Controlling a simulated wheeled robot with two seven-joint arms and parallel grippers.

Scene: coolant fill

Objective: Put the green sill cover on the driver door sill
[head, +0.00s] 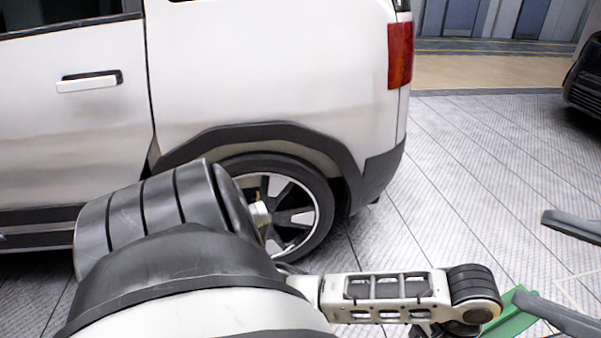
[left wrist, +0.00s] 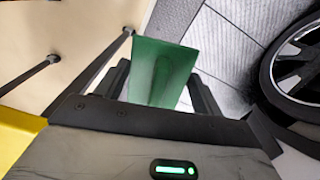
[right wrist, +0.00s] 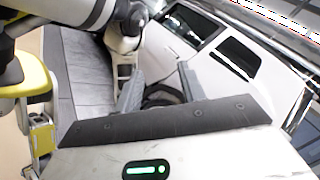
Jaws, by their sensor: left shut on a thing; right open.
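The green sill cover (left wrist: 162,70) is a flat green piece gripped between the fingers of my left gripper (left wrist: 160,92) in the left wrist view. In the head view a part of the cover (head: 512,316) shows at the lower right, partly behind my left arm and a right finger. The left fingers are hidden there. My right gripper (head: 566,268) is open and empty at the right edge, beside the cover; its spread fingers also show in the right wrist view (right wrist: 160,88). The white car (head: 270,70) stands ahead and left. I cannot make out the driver door sill.
The car's rear wheel (head: 312,212) and side door (head: 75,130) face me, with dark trim (head: 40,218) low along the body. A dark car (head: 588,80) stands at the far right. Tiled floor (head: 470,170) is clear between the cars.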

